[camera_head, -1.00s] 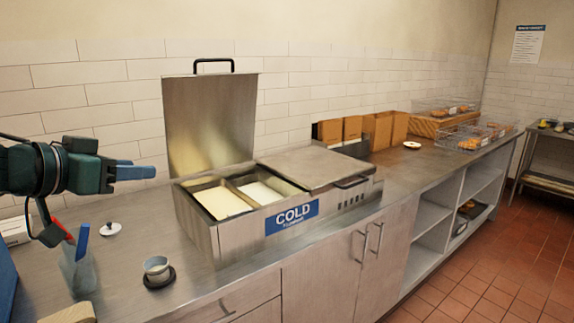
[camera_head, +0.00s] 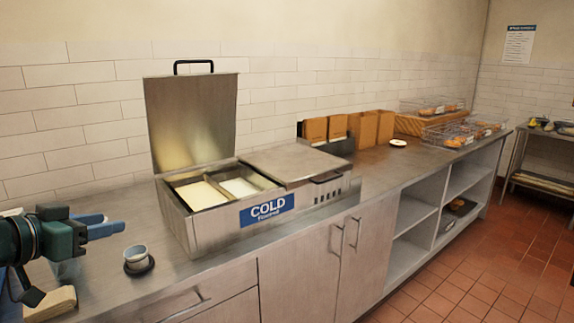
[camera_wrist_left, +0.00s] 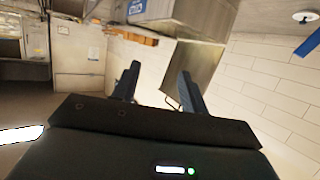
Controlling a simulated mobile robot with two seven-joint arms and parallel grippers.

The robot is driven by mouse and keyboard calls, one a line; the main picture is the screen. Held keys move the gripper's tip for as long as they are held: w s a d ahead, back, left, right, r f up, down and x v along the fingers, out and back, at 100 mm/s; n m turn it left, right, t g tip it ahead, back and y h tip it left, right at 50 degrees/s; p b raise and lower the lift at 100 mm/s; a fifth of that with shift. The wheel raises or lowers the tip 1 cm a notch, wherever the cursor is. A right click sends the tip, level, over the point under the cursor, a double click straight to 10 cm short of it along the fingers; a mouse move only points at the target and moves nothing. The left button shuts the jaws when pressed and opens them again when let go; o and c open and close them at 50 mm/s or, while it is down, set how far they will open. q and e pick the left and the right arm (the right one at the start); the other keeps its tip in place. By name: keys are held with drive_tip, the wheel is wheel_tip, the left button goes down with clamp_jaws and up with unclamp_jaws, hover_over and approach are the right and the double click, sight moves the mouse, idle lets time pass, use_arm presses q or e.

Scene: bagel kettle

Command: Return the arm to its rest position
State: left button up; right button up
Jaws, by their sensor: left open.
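My left gripper (camera_head: 108,226) is at the left edge of the head view, its blue-grey fingers pointing right. It is above the near left part of the counter, left of the cold unit (camera_head: 215,238), and holds nothing. In the left wrist view my left gripper (camera_wrist_left: 160,84) shows two fingers spread apart with nothing between them. The wrist picture is tilted, and the cold unit's raised steel lid (camera_wrist_left: 200,62) shows beyond the fingers. My right gripper is not in view.
A small cup (camera_head: 135,253) on a dark round base stands just right of the gripper. A wooden block (camera_head: 50,303) lies below it. The cold unit's left lid (camera_head: 190,120) stands upright. Wire baskets (camera_head: 460,136) and brown boxes (camera_head: 362,127) are farther right.

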use_arm(q)
drive_tip(key=s+f+y, duration=0.1)
drive_tip(key=s+f, duration=0.3)
drive_tip(key=f, duration=0.5)
drive_tip(key=s+d+f+n+g, duration=0.1)
drive_tip(key=s+f, duration=0.2)
drive_tip(key=f, duration=0.5)
drive_tip(key=s+f+y, duration=0.1)
drive_tip(key=s+f, duration=0.3)
drive_tip(key=f, duration=0.5)
drive_tip(key=s+d+f, duration=0.3)
drive_tip(key=d, duration=0.3)
drive_tip(key=s+d+f+g+p, duration=0.1)
drive_tip(key=s+d+f, duration=0.2)
drive_tip(key=s+d, duration=0.1)
drive_tip(key=s+d+f, duration=0.3)
drive_tip(key=d+f, duration=0.1)
drive_tip(key=d, duration=0.3)
drive_tip(key=shift+s+d+g, duration=0.3)
drive_tip(key=shift+c, duration=0.4)
